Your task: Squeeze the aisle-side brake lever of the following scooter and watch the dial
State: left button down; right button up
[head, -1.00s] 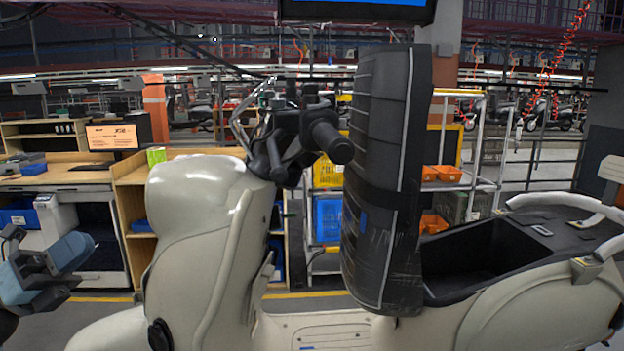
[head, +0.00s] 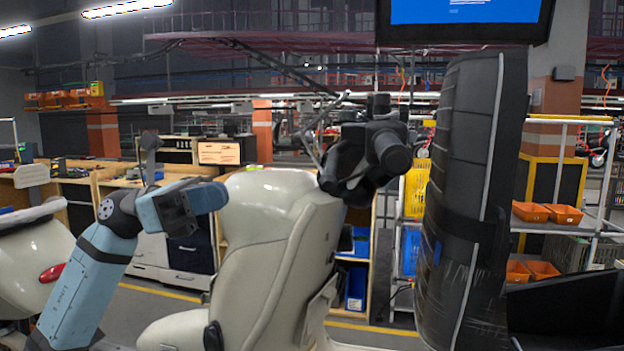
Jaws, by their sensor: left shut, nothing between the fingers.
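A cream scooter (head: 270,235) stands across the middle, its front to the left. Its dark handlebar (head: 376,155) is seen from the side, with a thick black grip end toward me. A dark lever-like part (head: 345,185) hangs under the grip; I cannot tell for sure that it is the brake lever. No dial can be made out. My left gripper (head: 190,212), on its blue-grey arm, is shut and empty. It is left of the scooter's front shield, clearly apart from the handlebar. My right gripper is not in view.
A tall black padded seat piece (head: 470,190) stands upright behind the handlebar. The cream rear of another scooter (head: 40,260), with a red lamp, is at the left edge. A screen (head: 465,12) hangs above. Benches and a rack with orange bins (head: 547,213) stand beyond.

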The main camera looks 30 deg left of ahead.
pick_arm(q)
jog(key=p+x, duration=0.5)
jog(key=x, duration=0.9)
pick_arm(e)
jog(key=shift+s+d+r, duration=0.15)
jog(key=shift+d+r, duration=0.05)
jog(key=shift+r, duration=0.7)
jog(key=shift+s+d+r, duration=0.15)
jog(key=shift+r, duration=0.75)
pick_arm(q)
jog(key=shift+w, duration=0.1)
